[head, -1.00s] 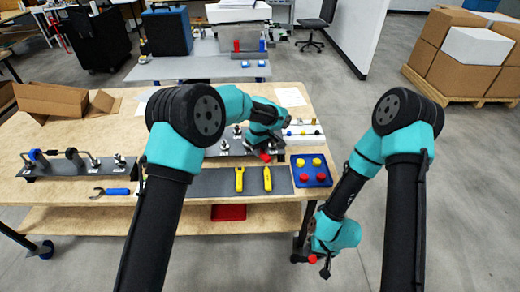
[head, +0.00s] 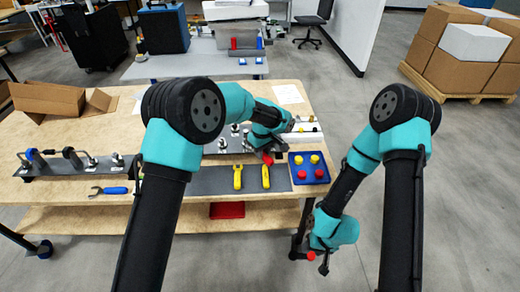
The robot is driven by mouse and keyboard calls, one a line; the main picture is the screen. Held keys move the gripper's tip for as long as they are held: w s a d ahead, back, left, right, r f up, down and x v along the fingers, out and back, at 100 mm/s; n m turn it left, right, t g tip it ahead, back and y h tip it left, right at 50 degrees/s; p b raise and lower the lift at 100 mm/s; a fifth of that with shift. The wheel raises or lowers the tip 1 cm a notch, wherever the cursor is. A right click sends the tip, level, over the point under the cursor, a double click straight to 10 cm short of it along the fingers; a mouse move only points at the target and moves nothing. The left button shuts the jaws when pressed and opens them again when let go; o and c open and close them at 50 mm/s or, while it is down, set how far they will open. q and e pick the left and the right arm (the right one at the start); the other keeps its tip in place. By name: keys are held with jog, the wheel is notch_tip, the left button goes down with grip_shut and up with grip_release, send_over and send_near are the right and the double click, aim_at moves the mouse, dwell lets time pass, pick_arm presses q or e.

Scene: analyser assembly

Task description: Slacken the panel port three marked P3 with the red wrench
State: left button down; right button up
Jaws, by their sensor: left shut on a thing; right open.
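My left gripper (head: 266,152) is low over the dark panel (head: 217,147) at the back of the grey mat. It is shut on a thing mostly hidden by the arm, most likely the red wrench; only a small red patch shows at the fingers. A similar red patch shows on my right gripper. Metal fittings (head: 235,130) stand on the panel. The P3 mark cannot be read, and I cannot tell whether the wrench touches a port. My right gripper (head: 323,263) is open and empty, hanging low off the table's right front corner.
Two yellow-handled tools (head: 238,177) lie on the grey mat (head: 210,181). A blue tray (head: 298,160) with red and yellow caps is at its right. A cardboard box (head: 50,101) stands back left.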

pick_arm(q)
jog(key=shift+s+d, duration=0.35)
jog(key=shift+s, duration=0.25)
jog(key=s+r, duration=0.2)
jog(key=s, duration=0.1)
jog(key=shift+a, duration=0.1)
dwell(0.3)
jog(key=shift+r, duration=0.1)
notch_tip(320, 180, up, 7)
dwell(0.6)
